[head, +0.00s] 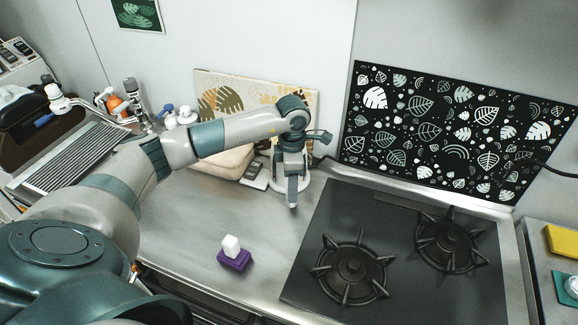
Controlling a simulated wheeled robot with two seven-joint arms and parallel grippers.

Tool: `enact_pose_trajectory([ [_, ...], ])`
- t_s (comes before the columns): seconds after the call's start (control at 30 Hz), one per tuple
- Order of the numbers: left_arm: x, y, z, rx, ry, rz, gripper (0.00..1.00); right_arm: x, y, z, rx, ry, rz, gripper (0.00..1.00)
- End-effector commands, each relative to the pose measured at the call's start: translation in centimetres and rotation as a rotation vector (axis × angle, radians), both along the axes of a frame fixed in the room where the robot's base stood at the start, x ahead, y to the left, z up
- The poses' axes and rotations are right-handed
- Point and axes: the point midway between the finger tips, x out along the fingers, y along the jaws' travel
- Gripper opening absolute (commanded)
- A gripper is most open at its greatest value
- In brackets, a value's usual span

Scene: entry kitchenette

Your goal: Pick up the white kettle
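My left arm reaches in from the left across the counter, and its gripper (292,196) points down near the back of the counter, left of the stove. A pale rounded object (304,182) shows around and behind this gripper. It may be the white kettle, but the gripper and wrist hide most of it, so I cannot be sure. I cannot tell whether the fingers touch it or are apart from it. The finger opening is not clear from this angle. My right gripper is not in view.
A black stove (395,255) with two burners lies to the right. A purple block with a white piece (231,246) sits at the front counter. A beige folded item (222,162) and dark remote-like device (254,175) lie behind my arm. A patterned board (455,130) leans at the back.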

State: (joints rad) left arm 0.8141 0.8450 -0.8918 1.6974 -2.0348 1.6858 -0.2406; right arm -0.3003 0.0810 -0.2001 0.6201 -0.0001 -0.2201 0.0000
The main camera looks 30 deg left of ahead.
Motion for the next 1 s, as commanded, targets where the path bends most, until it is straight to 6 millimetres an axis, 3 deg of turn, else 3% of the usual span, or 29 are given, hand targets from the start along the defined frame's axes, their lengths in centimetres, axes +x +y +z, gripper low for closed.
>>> enact_pose_trajectory([
  [0.53,0.0,0.0,-0.51,0.001,-0.001,-0.001,0.48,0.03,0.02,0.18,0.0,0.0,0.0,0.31],
  [0.73,0.0,0.0,-0.5,0.001,-0.001,-0.001,0.03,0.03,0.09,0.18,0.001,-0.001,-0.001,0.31],
  [1.0,0.0,0.0,-0.49,0.001,-0.001,-0.001,0.0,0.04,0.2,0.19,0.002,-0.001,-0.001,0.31],
])
